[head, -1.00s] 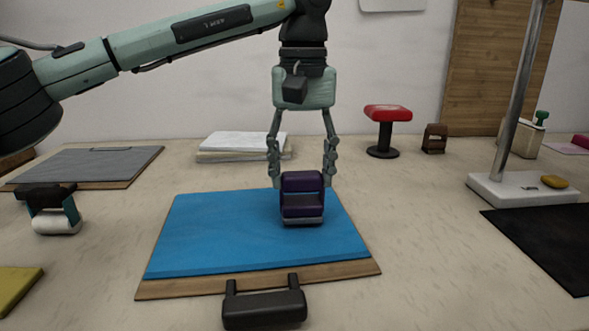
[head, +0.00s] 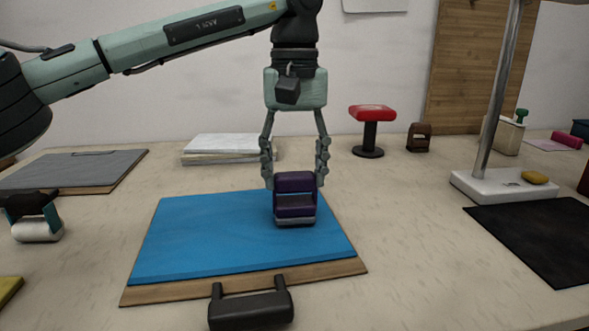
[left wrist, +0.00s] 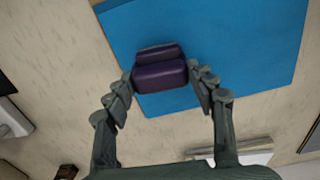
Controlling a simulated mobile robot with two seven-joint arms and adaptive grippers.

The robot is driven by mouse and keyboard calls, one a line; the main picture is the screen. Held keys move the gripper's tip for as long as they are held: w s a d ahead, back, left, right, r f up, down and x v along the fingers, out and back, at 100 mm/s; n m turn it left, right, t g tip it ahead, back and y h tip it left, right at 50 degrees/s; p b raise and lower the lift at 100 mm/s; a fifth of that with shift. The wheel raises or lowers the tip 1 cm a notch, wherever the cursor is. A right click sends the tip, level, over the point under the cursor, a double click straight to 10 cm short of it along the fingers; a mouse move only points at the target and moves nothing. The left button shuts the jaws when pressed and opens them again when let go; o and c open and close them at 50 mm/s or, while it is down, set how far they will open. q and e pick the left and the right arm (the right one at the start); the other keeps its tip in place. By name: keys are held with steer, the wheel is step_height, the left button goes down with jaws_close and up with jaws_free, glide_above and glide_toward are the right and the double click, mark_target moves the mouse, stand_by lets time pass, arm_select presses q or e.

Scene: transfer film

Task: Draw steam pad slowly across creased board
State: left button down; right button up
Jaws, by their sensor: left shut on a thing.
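The steam pad (head: 295,199) is a dark purple block with a pale grey base. It sits on the right part of the blue film-covered board (head: 215,240), whose wooden edge and dark handle (head: 251,306) face the front. My left gripper (head: 294,178) points down from above and is shut on the pad, one finger on each side. In the left wrist view the pad (left wrist: 160,75) lies between the fingertips, over the blue sheet (left wrist: 225,45). I cannot make out creases in the blue surface. My right gripper is not in view.
A roller (head: 36,218) and a grey clipboard (head: 75,171) lie at the left. A paper stack (head: 228,149) and a red-topped stand (head: 371,125) are behind. A white-based post (head: 500,185) and black mat (head: 535,240) are at right. Table between board and mat is clear.

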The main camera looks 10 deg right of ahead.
arm_select(q)
steer(key=shift+r, duration=0.1)
steer(key=shift+r, duration=4)
steer(key=shift+f, duration=0.1)
